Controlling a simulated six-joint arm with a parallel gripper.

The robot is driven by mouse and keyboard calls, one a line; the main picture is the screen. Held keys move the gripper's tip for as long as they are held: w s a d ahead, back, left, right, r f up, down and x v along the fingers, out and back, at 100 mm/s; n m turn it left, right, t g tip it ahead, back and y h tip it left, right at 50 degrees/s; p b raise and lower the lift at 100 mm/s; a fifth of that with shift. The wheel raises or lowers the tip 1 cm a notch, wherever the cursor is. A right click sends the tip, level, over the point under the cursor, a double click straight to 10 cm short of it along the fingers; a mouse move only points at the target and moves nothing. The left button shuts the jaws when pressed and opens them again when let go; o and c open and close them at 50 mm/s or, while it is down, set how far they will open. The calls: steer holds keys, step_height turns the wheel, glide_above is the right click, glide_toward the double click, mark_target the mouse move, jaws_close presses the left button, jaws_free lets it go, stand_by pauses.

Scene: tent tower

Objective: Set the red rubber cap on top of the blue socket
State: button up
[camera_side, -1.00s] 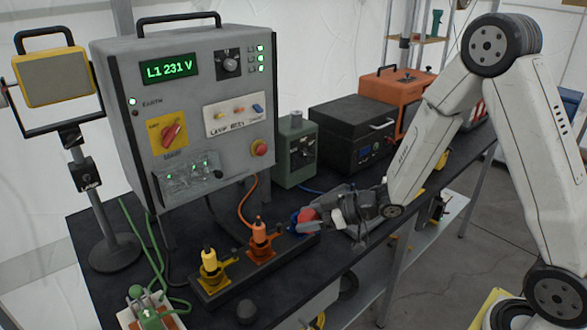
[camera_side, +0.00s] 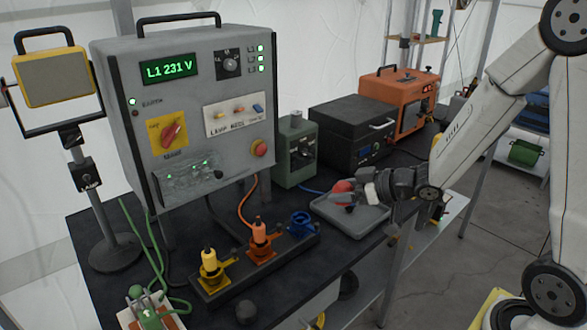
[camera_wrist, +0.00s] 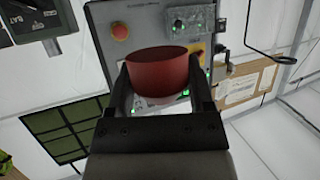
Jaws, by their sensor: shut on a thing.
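The red rubber cap (camera_side: 343,187) is held between the fingers of my gripper (camera_side: 346,193), above the grey tray and to the right of the blue socket. In the wrist view the cap (camera_wrist: 157,75) looks like a short red cylinder, gripped from both sides by the dark fingers of my gripper (camera_wrist: 158,82). The blue socket (camera_side: 300,224) stands at the right end of the dark connector strip, with nothing on top of it. The cap and the socket are apart. The socket is not visible in the wrist view.
Yellow (camera_side: 209,264) and orange (camera_side: 259,238) plugs stand upright in their sockets on the same strip (camera_side: 222,287). The grey tray (camera_side: 372,226) lies under my gripper, with no objects visible in it. The grey control cabinet (camera_side: 190,110) rises behind the strip.

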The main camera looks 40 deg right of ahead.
steer(key=w+f, duration=0.2)
steer(key=w, duration=0.2)
steer(key=w+f, duration=0.3)
steer(key=w, duration=0.1)
steer(key=w+f, duration=0.3)
steer(key=w, duration=0.1)
steer(key=shift+w+d+f, duration=0.1)
steer(key=shift+d, duration=0.1)
steer(key=shift+w+f, duration=0.5)
steer(key=shift+f, duration=0.05)
steer(key=shift+w+f, duration=0.2)
steer(key=shift+f, duration=1.6)
steer(key=shift+f, duration=0.55)
steer(key=o, duration=1.2)
